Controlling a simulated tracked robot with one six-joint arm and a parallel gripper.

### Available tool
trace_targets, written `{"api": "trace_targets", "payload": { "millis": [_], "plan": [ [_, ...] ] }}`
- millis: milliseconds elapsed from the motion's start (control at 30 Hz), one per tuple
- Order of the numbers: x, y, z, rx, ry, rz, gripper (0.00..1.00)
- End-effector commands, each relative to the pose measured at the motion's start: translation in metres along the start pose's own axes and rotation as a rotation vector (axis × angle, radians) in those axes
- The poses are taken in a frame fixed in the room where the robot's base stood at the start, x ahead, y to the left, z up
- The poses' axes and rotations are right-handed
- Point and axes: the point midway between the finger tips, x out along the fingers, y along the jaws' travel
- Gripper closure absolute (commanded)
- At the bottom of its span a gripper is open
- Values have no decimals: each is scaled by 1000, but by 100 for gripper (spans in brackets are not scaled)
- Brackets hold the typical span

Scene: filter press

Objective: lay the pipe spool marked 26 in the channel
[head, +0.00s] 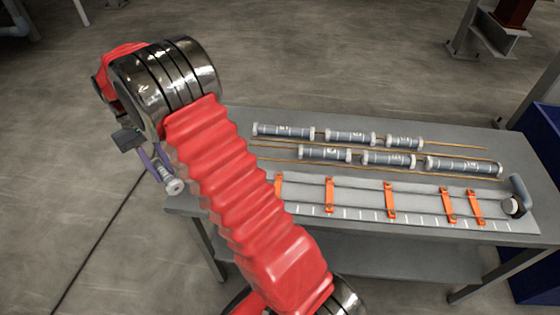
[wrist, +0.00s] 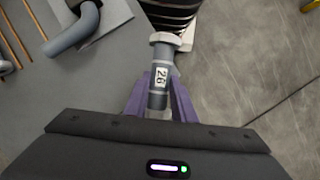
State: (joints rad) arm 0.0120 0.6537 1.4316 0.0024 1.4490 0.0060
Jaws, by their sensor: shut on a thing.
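The pipe spool marked 26 (wrist: 160,75) is grey with pale end flanges, and its white label faces the wrist camera. My gripper (wrist: 160,98) is shut on it, with purple fingers on both sides. In the head view the spool (head: 168,179) is tilted off the left end of the table, partly hidden by my arm, and my gripper (head: 153,160) shows only in part. The channel (head: 360,197) is a long grey bed along the table's near side, crossed by several orange straps. Its left end is hidden behind my arm. I see no spool in it.
Several other grey spools (head: 350,154) lie in two rows between thin rods behind the channel. A grey elbow pipe (head: 520,192) stands at the channel's right end; an elbow also shows in the wrist view (wrist: 75,32). A blue bin (head: 540,255) stands beyond the table's right edge.

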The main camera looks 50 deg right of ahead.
Motion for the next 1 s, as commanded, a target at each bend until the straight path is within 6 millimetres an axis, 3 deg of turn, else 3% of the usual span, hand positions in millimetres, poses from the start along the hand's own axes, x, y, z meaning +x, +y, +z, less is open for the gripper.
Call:
{"api": "trace_targets", "payload": {
  "millis": [167, 367, 600, 1000],
  "plan": [
    [-1, 23, 10, 122, 1, -51, 100],
    [1, 67, 33, 400, 2, -166, 100],
    [7, 118, 69, 780, 2, -324, 100],
    [26, 186, 137, 1432, 1, -594, 100]
  ]
}}
